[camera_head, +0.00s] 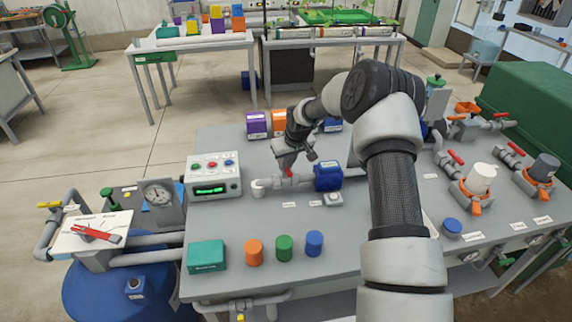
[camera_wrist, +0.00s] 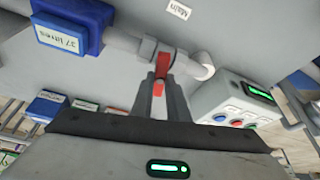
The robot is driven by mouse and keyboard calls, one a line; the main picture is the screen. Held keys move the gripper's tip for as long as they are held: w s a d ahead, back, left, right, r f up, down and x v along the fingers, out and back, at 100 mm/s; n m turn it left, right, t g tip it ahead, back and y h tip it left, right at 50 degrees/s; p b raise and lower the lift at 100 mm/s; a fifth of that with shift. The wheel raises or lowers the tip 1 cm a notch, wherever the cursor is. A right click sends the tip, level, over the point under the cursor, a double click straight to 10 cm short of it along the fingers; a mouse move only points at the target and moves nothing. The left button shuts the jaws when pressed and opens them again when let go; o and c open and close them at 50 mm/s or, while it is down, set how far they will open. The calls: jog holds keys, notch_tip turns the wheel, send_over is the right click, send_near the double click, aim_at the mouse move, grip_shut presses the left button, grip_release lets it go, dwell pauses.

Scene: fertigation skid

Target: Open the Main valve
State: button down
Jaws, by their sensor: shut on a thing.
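The Main valve is a grey body on a horizontal pipe, with a small red lever (camera_head: 287,172) on it. The lever (camera_wrist: 163,66) also shows in the wrist view, standing out across the pipe toward my gripper. Part of the lever is hidden between the fingers.
A control box (camera_head: 214,175) with a green display stands left of the valve. Orange (camera_head: 254,252), green and blue caps and a teal box (camera_head: 206,255) stand at the front.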

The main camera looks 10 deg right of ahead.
jog(key=n, duration=0.2)
jog(key=n+y+b, duration=0.1)
jog(key=shift+w+d+f+n, duration=0.1)
jog(key=shift+d+f+n, duration=0.1)
jog(key=shift+n, duration=0.2)
jog(key=n+b, duration=0.1)
jog(key=n+g+y+b, duration=0.1)
jog(key=n, duration=0.1)
jog(key=shift+w+d+n, duration=0.1)
jog(key=shift+w+n, duration=0.05)
jog(key=shift+n, duration=0.15)
jog(key=n, duration=0.1)
jog(key=n+g+y+b, duration=0.1)
jog(key=n, duration=0.1)
jog(key=shift+w+d+r+g, duration=0.1)
jog(key=shift+w+g, duration=0.05)
jog(key=shift+g, duration=0.15)
jog(key=shift+w+n+g+b, duration=0.1)
jog(key=shift+n+g+b, duration=0.35)
jog(key=shift+n, duration=1.05)
jog(key=shift+r, duration=0.1)
jog(key=c, duration=1.7)
grip_release()
